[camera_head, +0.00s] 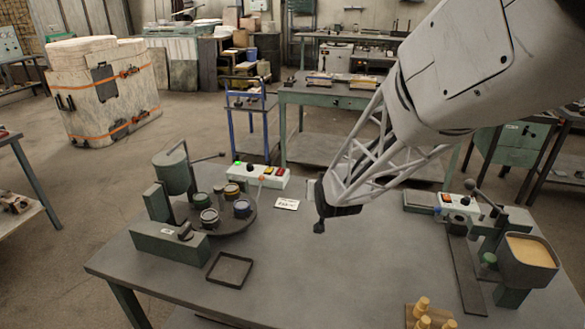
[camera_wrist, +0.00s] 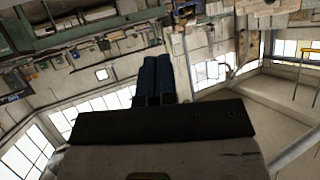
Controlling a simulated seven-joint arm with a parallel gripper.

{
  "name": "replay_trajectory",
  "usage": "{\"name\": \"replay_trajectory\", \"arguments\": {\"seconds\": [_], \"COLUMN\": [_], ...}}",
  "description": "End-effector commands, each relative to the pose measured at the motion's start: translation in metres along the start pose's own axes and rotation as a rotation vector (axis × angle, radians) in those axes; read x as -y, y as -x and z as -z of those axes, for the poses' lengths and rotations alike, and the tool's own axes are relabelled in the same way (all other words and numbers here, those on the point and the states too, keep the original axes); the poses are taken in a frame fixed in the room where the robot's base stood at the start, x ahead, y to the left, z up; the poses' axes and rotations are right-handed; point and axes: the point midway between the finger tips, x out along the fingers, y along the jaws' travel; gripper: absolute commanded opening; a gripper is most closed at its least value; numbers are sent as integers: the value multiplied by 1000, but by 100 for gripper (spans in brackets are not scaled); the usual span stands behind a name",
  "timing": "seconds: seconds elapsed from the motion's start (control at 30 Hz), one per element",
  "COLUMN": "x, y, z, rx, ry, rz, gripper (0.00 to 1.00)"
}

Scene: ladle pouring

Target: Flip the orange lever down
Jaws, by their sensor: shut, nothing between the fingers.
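My gripper (camera_head: 319,227) hangs at the end of my arm over the middle of the table (camera_head: 330,275), pointing down. In the wrist view its two dark fingers (camera_wrist: 153,80) are together with nothing between them. A white-green control box (camera_head: 248,176) stands to its left on the table, with coloured buttons and a small thin upright stick (camera_head: 261,184) at its front. The stick looks pale orange, but it is too small to tell if it is the orange lever. A second control box (camera_head: 457,203) stands to the right. The gripper touches neither box.
A round turntable (camera_head: 232,222) with several small pots stands at the left beside a green ladle machine (camera_head: 174,172). An empty black tray (camera_head: 230,270) lies in front. At the right are a filled container (camera_head: 528,260) and wooden pegs (camera_head: 422,305). The table's middle is clear.

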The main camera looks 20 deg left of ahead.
Motion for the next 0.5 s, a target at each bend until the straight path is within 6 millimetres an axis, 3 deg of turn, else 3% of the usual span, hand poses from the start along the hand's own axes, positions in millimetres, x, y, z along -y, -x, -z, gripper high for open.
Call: {"name": "replay_trajectory", "arguments": {"seconds": [0.1,0.5], "x": [19,82], "y": [-23,-86], "z": [-6,-29], "rx": [-39,-183], "ry": [7,18], "rz": [28,119], "gripper": [0,0]}}
